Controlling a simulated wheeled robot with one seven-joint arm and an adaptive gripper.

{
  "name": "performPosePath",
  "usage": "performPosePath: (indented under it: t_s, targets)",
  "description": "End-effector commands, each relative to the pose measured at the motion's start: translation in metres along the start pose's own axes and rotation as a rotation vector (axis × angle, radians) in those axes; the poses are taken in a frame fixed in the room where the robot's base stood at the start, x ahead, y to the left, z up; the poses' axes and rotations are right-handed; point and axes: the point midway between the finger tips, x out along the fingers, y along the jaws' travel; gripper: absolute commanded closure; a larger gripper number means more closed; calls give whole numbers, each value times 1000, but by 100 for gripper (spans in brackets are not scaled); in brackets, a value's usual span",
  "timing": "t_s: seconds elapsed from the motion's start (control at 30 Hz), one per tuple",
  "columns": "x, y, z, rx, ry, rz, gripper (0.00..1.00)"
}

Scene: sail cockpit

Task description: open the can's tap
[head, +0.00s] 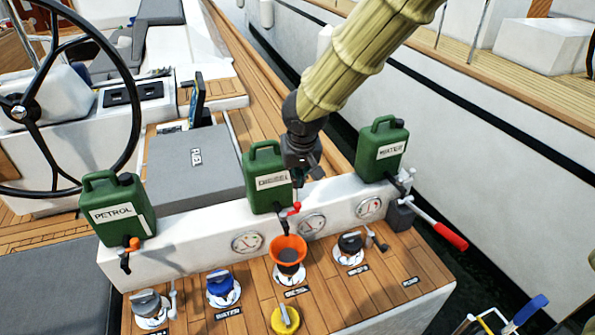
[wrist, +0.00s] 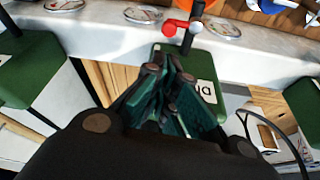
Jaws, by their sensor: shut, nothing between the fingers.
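Three green cans stand on the white ledge: one labelled PETROL (head: 117,210), one DIESEL (head: 262,165), one WATER (head: 383,140). The diesel can's red tap (head: 291,210) sits low on its front, above the orange funnel (head: 288,250); the tap (wrist: 178,28) also shows in the wrist view, beyond my fingertips, with a dark part beside it. The petrol can has an orange tap (head: 133,244). My gripper (head: 300,178) is shut and empty, over the right side of the diesel can. In the wrist view my gripper (wrist: 175,82) overlaps this can and is apart from the tap.
The funnel stands in one of several deck fillers, with a blue cap (head: 220,285) and a yellow cap (head: 285,318) nearby. A red-handled lever (head: 450,236) juts out at the right. Round gauges (head: 312,224) line the ledge front. A steering wheel (head: 60,110) is at the left.

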Motion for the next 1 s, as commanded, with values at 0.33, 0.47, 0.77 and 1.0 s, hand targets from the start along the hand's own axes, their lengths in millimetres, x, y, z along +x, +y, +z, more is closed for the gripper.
performPosePath:
  t_s: [0.33, 0.47, 0.77, 1.0]
  targets:
    - [46, 0, 0, -1, -2, 0, 100]
    - [59, 0, 0, -1, -1, 0, 100]
    - [70, 0, 0, 0, 0, 0, 100]
    - [70, 0, 0, 0, 0, 0, 100]
